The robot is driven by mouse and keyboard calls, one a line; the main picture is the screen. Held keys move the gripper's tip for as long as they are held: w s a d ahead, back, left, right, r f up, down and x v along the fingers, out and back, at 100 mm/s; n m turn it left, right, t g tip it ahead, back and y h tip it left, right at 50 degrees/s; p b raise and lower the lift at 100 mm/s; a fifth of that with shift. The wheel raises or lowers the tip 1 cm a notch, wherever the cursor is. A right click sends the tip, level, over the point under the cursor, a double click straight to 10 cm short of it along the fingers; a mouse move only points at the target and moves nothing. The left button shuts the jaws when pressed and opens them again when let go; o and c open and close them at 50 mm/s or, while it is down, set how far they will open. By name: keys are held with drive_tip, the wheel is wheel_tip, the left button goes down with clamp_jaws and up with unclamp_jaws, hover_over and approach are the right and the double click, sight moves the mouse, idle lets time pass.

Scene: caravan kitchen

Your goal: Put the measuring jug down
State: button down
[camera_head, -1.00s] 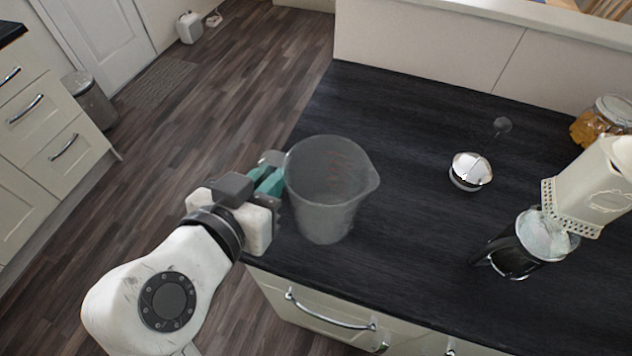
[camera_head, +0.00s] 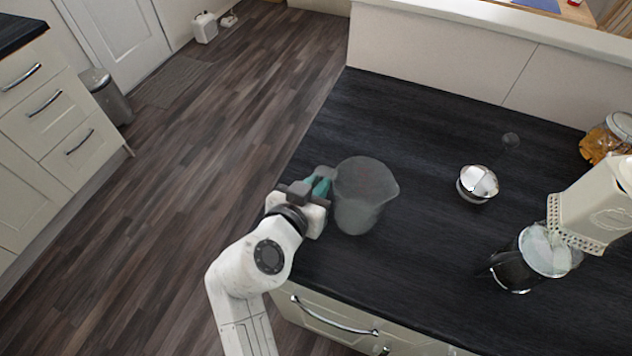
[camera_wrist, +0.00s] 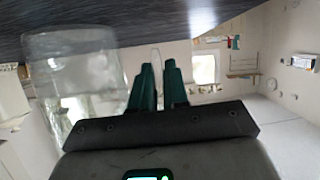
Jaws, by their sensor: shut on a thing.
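The measuring jug (camera_head: 362,198) is clear, greyish plastic with a spout on its right side. It is upright at the front left corner of the dark worktop (camera_head: 420,130). My gripper (camera_head: 325,186) is at the jug's left side, shut on it. In the wrist view the green fingers (camera_wrist: 158,85) point toward the top, with a thin clear strip between their tips, and the jug's body (camera_wrist: 75,75) is to their left. The jug's base is very close to the worktop; I cannot tell whether it touches.
A shiny metal bowl (camera_head: 477,184) stands right of the jug. The worktop between jug and bowl is clear. Its left edge drops to the floor.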

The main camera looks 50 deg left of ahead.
drive_tip(key=shift+f+b, duration=0.15)
drive_tip(key=shift+b, duration=0.15)
drive_tip(key=c, duration=1.1)
unclamp_jaws()
drive_tip(key=shift+s+r, duration=0.2)
drive_tip(key=shift+r, duration=0.05)
drive_tip(key=v, duration=1.1)
drive_tip(key=shift+s+d+r+b, duration=0.15)
drive_tip(key=shift+s+b, duration=0.1)
drive_tip(key=shift+b, duration=0.1)
